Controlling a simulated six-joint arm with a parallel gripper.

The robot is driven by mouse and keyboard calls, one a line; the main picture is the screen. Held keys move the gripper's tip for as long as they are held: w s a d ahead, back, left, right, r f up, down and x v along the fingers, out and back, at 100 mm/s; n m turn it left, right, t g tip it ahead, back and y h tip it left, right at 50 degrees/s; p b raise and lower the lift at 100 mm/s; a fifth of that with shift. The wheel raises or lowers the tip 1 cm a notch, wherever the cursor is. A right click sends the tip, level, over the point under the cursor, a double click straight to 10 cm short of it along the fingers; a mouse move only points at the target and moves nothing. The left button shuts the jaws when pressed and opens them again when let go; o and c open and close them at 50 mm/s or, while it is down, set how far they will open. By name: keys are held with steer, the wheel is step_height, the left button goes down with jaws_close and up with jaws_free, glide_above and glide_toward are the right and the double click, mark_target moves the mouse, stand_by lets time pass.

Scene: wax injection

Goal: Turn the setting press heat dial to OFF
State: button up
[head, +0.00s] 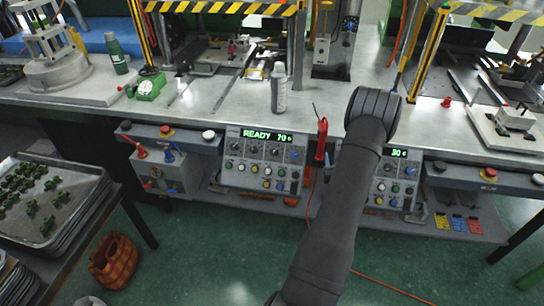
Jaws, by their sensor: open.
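Two grey control panels hang under the front edge of the bench. The left panel (262,178) has a green display (267,135) reading "READY 70°". Below it are a row of dark knobs (254,149) and rows of coloured buttons. The right panel (386,201) has a green display (399,153) reading about "30°" and is partly hidden behind my dark arm. I cannot tell which panel is the setting press's, which knob is the heat dial, or where any knob points. My gripper is not visible; only my arm's links show, crossing the right panel.
A red-handled tool (321,142) hangs between the panels. Red stop buttons (166,131) line the bench front. A grey bottle (279,88), a green device (147,86) and yellow-striped press frames (218,7) stand on the bench (228,103). A tray (88,182) holds green parts at left.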

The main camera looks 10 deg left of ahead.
steer(key=s+a+m, duration=0.1)
steer(key=a+m, duration=0.1)
steer(key=a, duration=0.7)
steer(key=m+h, duration=0.4)
steer(key=h, duration=0.1)
glide_toward(273, 154)
steer(key=w, duration=0.5)
steer(key=w+d, duration=0.1)
steer(key=w, duration=0.2)
steer(key=shift+w, duration=0.3)
steer(key=c, duration=1)
steer(key=shift+o, duration=0.2)
steer(key=shift+n, duration=0.3)
